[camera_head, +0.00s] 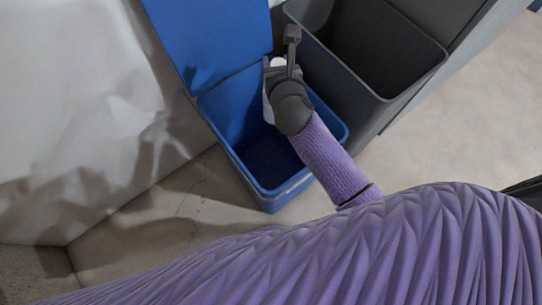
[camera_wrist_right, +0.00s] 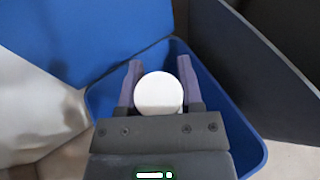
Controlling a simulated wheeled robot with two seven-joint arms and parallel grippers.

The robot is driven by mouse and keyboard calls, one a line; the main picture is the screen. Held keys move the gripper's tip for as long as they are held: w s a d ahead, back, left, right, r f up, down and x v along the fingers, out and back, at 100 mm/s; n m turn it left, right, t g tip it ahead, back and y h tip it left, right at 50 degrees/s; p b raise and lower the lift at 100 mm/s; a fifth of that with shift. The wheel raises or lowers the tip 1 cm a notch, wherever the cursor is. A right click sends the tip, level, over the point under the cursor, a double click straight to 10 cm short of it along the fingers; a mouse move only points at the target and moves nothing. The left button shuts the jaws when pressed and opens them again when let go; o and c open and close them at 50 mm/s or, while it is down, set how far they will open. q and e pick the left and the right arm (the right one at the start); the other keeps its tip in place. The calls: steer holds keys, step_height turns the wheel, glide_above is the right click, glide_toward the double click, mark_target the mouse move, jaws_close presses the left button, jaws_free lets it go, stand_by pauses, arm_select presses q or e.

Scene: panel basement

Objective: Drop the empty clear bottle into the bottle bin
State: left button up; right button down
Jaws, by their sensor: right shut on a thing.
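My right gripper (camera_head: 279,66) is over the blue bin (camera_head: 272,190), near its back edge. In the right wrist view my right gripper (camera_wrist_right: 161,88) is shut on the bottle (camera_wrist_right: 159,94), of which only a round white end shows between the two fingers. The blue bin also fills much of the right wrist view (camera_wrist_right: 250,150) below the gripper. My left gripper is not in view.
The blue lid (camera_head: 212,40) stands open behind the blue bin. A dark grey open bin (camera_head: 395,75) stands right beside it. A pale wall (camera_head: 80,100) is at the left. The floor (camera_head: 480,110) is clear at the right.

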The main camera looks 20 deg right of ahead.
steer(key=shift+f, duration=0.55)
steer(key=shift+r, duration=0.15)
steer(key=shift+c, duration=0.8)
jaws_free()
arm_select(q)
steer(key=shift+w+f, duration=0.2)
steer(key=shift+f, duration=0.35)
arm_select(e)
steer(key=shift+s+r, duration=0.15)
arm_select(q)
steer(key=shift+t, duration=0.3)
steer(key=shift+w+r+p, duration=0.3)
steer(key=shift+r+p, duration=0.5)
steer(key=shift+p, duration=0.05)
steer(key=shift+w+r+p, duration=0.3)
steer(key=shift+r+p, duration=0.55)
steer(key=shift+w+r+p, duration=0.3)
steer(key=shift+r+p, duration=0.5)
steer(key=shift+p, duration=0.05)
arm_select(e)
steer(key=v, duration=0.9)
steer(key=shift+s, duration=0.4)
